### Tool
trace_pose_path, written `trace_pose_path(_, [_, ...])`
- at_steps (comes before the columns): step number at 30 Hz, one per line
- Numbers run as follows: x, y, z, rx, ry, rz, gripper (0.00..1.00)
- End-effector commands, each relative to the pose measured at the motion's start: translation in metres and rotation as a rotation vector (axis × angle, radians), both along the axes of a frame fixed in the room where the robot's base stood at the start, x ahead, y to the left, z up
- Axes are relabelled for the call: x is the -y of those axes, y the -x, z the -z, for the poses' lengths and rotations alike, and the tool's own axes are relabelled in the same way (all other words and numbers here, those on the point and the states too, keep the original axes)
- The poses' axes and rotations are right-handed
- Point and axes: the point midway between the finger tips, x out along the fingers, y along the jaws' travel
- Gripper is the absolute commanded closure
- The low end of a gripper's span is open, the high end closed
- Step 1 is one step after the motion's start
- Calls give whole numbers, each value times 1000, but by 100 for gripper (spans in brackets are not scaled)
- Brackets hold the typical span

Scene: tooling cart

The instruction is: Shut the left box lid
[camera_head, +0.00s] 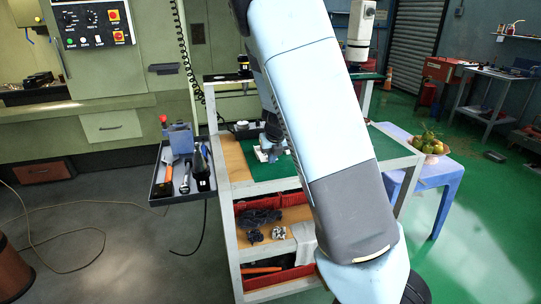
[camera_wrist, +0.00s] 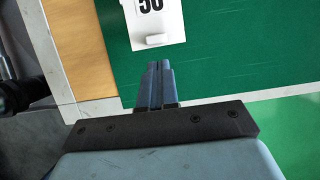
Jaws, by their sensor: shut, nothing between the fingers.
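In the wrist view my gripper (camera_wrist: 158,66) points over the green mat with its fingers together and nothing between them. A white piece (camera_wrist: 140,40) with a black "50" label and a small raised white block lies just beyond the fingertips, cut off by the top edge. I cannot tell whether it belongs to the left box or its lid. In the head view my gripper (camera_head: 270,152) is low over the cart top, small and partly hidden. No box lid shows clearly; my arm covers much of the cart top.
The cart's top (camera_head: 236,162) has a wood strip and a green mat. A side tray (camera_head: 160,192) with tools and a blue-grey bin (camera_head: 181,138) hangs at its left.

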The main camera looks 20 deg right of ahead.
Motion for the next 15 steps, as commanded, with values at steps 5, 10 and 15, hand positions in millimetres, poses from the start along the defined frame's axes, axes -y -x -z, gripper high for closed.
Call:
trace_pose_path(5, [1, -13, 0, 0, 1, 0, 100])
trace_pose_path(10, [0, -16, 0, 0, 0, 0, 100])
trace_pose_path(15, [0, -16, 0, 0, 0, 0, 100])
